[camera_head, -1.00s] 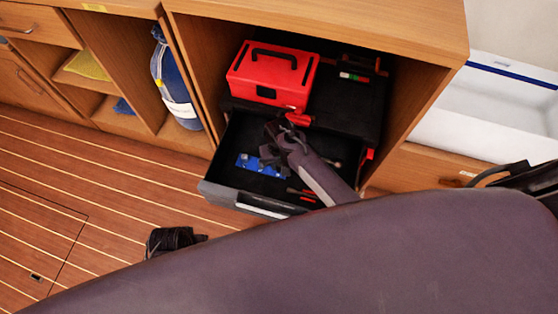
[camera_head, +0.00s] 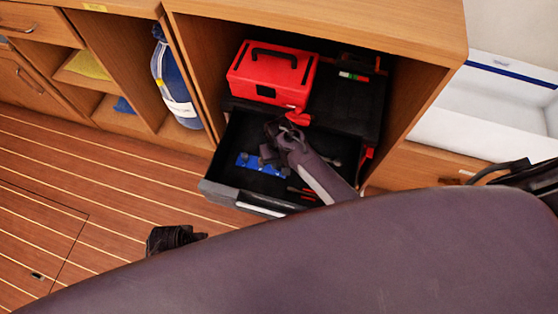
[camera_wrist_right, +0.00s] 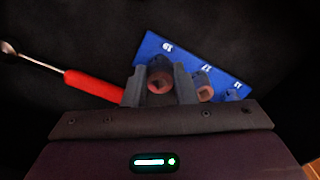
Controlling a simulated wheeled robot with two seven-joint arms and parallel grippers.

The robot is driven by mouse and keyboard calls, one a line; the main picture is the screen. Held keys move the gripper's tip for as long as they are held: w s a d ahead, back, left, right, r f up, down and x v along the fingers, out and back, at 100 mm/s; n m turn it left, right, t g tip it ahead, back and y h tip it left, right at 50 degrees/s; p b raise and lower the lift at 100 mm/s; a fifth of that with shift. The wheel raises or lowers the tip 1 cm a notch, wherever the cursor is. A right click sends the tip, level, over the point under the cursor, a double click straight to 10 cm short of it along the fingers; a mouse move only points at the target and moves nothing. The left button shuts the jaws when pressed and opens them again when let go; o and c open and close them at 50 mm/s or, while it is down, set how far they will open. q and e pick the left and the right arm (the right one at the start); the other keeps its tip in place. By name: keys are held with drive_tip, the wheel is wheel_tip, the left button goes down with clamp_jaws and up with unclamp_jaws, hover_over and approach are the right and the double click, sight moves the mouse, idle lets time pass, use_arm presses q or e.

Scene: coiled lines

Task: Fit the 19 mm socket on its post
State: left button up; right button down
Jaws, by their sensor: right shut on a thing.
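The blue socket rail (camera_head: 258,166) lies in the open drawer. In the right wrist view, the rail (camera_wrist_right: 205,66) shows white size marks, the one at its left end reading like 19. My right gripper (camera_head: 268,153) reaches into the drawer over the rail. In the wrist view, its fingers (camera_wrist_right: 160,84) are shut on a dark socket (camera_wrist_right: 160,75) with a reddish-brown end, by the 19 mark. The post there is hidden, so I cannot tell whether the socket sits on it. Other sockets (camera_wrist_right: 204,88) stand to its right. My left gripper (camera_head: 175,239) is low over the floor, its jaws unclear.
The open drawer (camera_head: 215,188) has a dark lining. A red-handled tool (camera_wrist_right: 93,87) lies left of the rail in the wrist view. A red toolbox (camera_head: 272,75) sits above the drawer in the cabinet. A blue bottle (camera_head: 175,85) stands in the left compartment.

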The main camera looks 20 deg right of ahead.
drive_tip(key=shift+f, duration=0.2)
drive_tip(key=shift+f+b, duration=0.5)
drive_tip(key=shift+f, duration=0.15)
drive_tip(key=c, duration=0.8)
unclamp_jaws()
drive_tip(key=shift+o, duration=0.2)
drive_tip(key=shift+r, duration=0.1)
wheel_tip(320, 180, up, 5)
drive_tip(key=p, duration=0.5)
drive_tip(key=shift+p, duration=0.4)
